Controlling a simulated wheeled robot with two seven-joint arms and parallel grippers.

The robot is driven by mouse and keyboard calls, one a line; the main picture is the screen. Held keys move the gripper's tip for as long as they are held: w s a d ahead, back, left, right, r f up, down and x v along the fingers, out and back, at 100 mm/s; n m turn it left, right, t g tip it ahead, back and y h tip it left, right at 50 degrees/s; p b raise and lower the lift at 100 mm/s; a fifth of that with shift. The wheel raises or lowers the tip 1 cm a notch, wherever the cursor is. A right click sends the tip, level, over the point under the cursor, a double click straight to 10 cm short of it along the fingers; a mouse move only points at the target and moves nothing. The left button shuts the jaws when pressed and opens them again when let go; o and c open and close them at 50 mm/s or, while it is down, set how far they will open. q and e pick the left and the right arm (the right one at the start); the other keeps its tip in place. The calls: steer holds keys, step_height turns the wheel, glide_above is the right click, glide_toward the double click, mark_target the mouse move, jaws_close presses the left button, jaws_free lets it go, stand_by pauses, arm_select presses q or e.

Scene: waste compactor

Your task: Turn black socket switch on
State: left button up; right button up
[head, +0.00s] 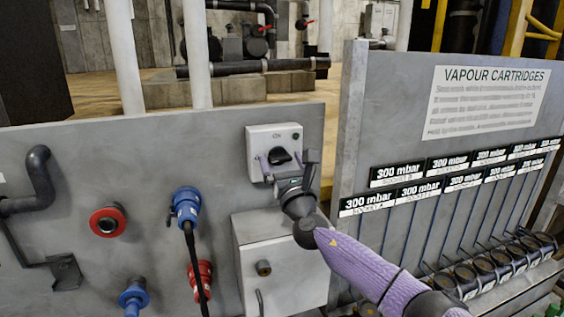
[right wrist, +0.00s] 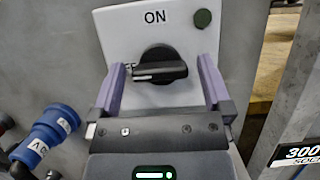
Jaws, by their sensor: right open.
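The black socket switch (head: 279,156) is a rotary knob on a white box (head: 262,137) fixed to the grey panel. In the right wrist view the knob (right wrist: 160,66) shows in front of my fingers, its grip bar lying roughly level. The word ON is printed above it, and a dark green round indicator (right wrist: 203,18) sits at upper right. My right gripper (head: 282,164) is open, its two purple fingers to either side of the knob; in the right wrist view the gripper (right wrist: 162,76) appears centred on it. I cannot tell whether the fingers touch it. My left gripper is out of view.
A grey box (head: 283,262) is below. The vapour cartridge rack (head: 400,110) stands close on the right.

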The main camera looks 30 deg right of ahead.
steer(key=shift+w, duration=0.1)
steer(key=shift+c, duration=0.3)
steer(key=c, duration=1.1)
steer(key=shift+m, duration=0.4)
steer(key=m+g+h, duration=0.1)
steer(key=m, duration=0.2)
steer(key=m+h, duration=0.2)
steer(key=m, duration=0.1)
steer(key=shift+a+g, duration=0.1)
steer(key=shift+g, duration=0.3)
steer(key=m+g+h, duration=0.1)
steer(key=m, duration=0.2)
steer(key=m+g+h, duration=0.1)
steer(key=m, duration=0.2)
steer(key=shift+m+p, duration=0.3)
steer(key=shift+p, duration=0.05)
steer(key=m+g, duration=0.1)
steer(key=m, duration=0.1)
steer(key=m+g+p, duration=0.1)
steer(key=m, duration=0.2)
steer(key=shift+r+h+p, duration=0.15)
steer(key=shift+h+p, duration=0.15)
steer(key=shift+h, duration=0.1)
steer(key=shift+m+g+y+p, duration=0.3)
steer(key=shift+m+g+p, duration=0.6)
steer(key=shift+m, duration=1.1)
